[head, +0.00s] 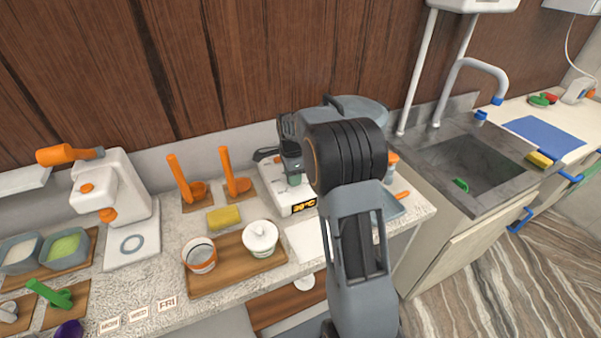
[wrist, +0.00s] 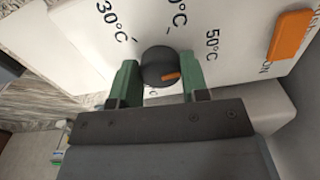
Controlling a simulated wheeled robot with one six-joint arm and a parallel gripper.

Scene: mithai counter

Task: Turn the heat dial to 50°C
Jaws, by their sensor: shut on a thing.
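The heat dial (wrist: 153,62) is a round black knob with an orange pointer mark, on the white face of the heating unit (head: 277,181). In the wrist view the mark sits at the knob's lower right. The 50°C label (wrist: 212,43) is to the right of the knob and 30°C is to the upper left. Labels above and below the knob are partly cut off or hidden. My gripper (wrist: 160,80) has its green fingers shut on the dial from both sides.
An orange switch (wrist: 290,35) is right of the dial, by the word ON. A sink (head: 470,165) is to the right.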

